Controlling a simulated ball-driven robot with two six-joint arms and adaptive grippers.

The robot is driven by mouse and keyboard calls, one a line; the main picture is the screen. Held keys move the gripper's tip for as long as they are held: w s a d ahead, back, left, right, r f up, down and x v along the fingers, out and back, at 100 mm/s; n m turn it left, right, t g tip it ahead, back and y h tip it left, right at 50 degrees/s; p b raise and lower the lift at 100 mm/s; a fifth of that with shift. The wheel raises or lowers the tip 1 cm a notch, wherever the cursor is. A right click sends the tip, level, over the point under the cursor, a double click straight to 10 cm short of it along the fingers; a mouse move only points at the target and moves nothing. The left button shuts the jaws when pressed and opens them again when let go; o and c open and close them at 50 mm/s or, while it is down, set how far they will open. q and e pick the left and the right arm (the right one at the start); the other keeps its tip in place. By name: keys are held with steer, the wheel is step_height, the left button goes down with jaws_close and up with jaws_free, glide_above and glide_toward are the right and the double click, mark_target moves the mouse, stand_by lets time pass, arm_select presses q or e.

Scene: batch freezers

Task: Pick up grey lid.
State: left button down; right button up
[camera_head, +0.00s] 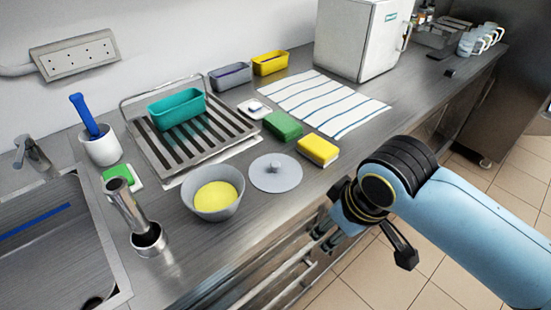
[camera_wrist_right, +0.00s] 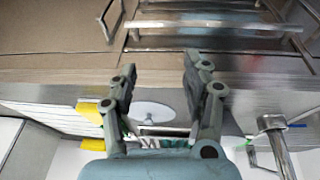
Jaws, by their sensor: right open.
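The grey lid (camera_head: 275,173) is a flat round disc with a small knob, lying on the steel counter (camera_head: 232,250) just right of the grey bowl with yellow contents (camera_head: 214,193). My right gripper (camera_head: 364,249) is open and empty, out past the counter's front edge, to the right of and apart from the lid. My left gripper is not in view.
Yellow (camera_head: 317,150) and green (camera_head: 283,125) sponges lie behind the lid. A drying rack (camera_head: 195,140) holds a teal container (camera_head: 176,110). A striped cloth (camera_head: 325,102) lies at the back. A metal tap-like post (camera_head: 126,205) stands left of the bowl. Rails (camera_head: 278,272) run below the counter edge.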

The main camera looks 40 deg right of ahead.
step_height(320, 180, up, 5)
steer(key=w+p, duration=0.1)
steer(key=w, duration=0.2)
steer(key=t+y, duration=0.1)
glide_toward(275, 164)
steer(key=p+x, duration=0.1)
steer(key=x, duration=0.2)
steer(key=shift+s+d, duration=0.1)
steer(key=shift+s, duration=0.05)
steer(key=shift+p+x, duration=0.3)
steer(key=shift+x, duration=2.85)
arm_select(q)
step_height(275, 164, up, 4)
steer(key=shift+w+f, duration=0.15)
arm_select(e)
steer(key=shift+r, duration=0.1)
steer(key=shift+c, duration=0.3)
jaws_close()
